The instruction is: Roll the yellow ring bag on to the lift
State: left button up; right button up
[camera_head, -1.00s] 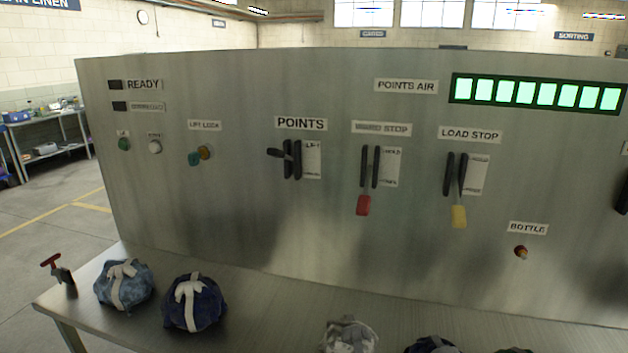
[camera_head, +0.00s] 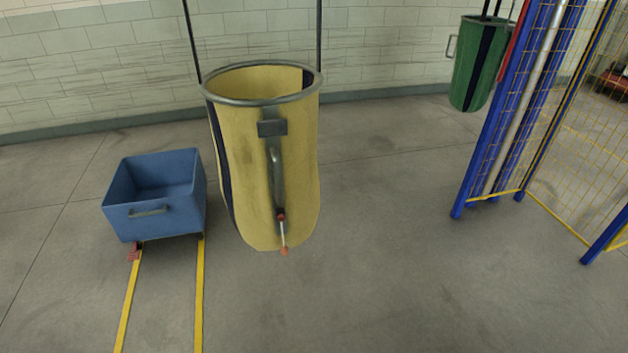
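The yellow ring bag (camera_head: 240,165) hangs upright in the middle of the view, a little left of centre. A round grey metal ring (camera_head: 262,101) holds its mouth open, and two dark straps or rods rise from the ring out of the top of the view. A dark stripe runs down its left side. A grey handle (camera_head: 275,172) runs down its front below a dark plate, with a small red-tipped cord or pin (camera_head: 283,235) at the lower end. I cannot identify the lift for certain. Neither of my grippers is in view.
A blue tub (camera_head: 160,222) stands left of the bag at the head of two yellow floor lines (camera_head: 200,290). A green bag (camera_head: 470,75) hangs at the back right. Blue posts with yellow-edged mesh fencing (camera_head: 570,110) stand at the right. The floor right of the bag is clear.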

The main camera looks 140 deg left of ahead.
aim_at(263, 114)
jog(key=u, duration=4.9)
